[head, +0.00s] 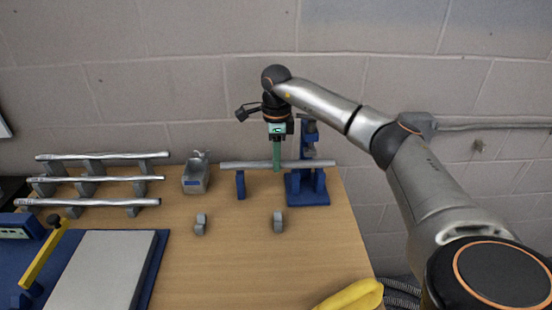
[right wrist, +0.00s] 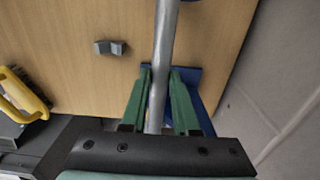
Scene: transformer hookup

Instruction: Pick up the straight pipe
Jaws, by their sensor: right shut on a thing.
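The straight pipe (head: 248,164) is a grey metal tube lying level, left to right, at the blue supports near the back of the table. My right gripper (head: 277,166) comes down from above and is shut on the pipe near its middle. In the right wrist view the pipe (right wrist: 165,45) runs between the green fingers of the right gripper (right wrist: 159,90). I cannot tell whether the pipe touches the blue post (head: 240,186) and the blue stand (head: 308,190) or is just above them. My left gripper is not in view.
Several other pipes (head: 100,179) lie on a grey rack at the left. A grey holder (head: 195,178) stands left of the pipe. Two small grey blocks (head: 200,224) (head: 278,222) stand in front. A grey plate (head: 100,270) and yellow lever (head: 42,258) are front left. The wall is close behind.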

